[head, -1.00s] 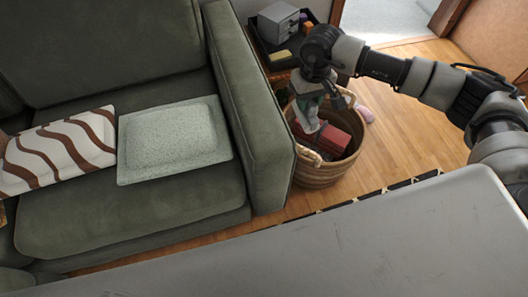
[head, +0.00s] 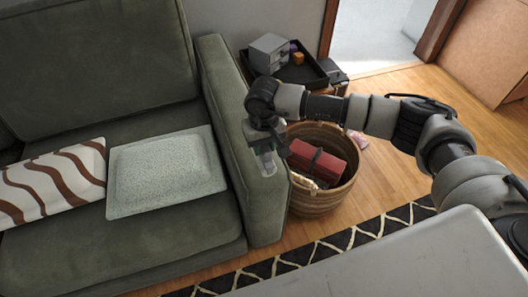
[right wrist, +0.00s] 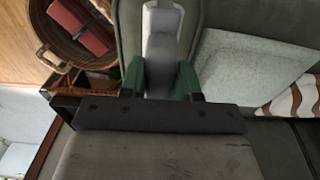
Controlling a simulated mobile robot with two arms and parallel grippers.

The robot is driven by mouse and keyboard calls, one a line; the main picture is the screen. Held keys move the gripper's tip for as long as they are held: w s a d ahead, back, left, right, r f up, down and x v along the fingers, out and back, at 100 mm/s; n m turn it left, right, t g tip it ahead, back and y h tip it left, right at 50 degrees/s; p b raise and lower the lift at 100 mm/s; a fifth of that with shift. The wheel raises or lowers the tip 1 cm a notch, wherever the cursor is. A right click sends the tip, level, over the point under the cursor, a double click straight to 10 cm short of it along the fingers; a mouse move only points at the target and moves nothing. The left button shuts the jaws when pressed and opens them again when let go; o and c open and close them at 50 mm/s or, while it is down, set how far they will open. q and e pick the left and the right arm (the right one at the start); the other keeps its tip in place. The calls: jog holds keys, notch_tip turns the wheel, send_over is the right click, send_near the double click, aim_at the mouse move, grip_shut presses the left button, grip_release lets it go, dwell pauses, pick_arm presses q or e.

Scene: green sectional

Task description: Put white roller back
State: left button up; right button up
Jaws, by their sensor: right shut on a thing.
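My right gripper (head: 266,150) is shut on a pale, whitish thing, likely the white roller (head: 267,165). It hangs below the fingers in front of the sofa's right armrest, left of the wicker basket. In the right wrist view the gripper's green fingers (right wrist: 161,78) stand on either side of the roller (right wrist: 163,22), which points away from the palm with the armrest behind it. My left gripper is not in view.
The wicker basket (head: 318,204) holds a red box (head: 318,157) with a dark strap. Behind it a black tray (head: 308,76) bears a small grey drawer box (head: 269,53). A green sofa (head: 110,262) with two cushions fills the left. A patterned rug (head: 350,238) lies in front.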

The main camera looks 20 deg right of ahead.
jog(key=shift+f, duration=1.95)
jog(key=shift+f, duration=0.2)
jog(key=o, duration=0.9)
jog(key=shift+r, duration=0.1)
notch_tip(320, 180, up, 12)
jog(key=shift+r, duration=0.15)
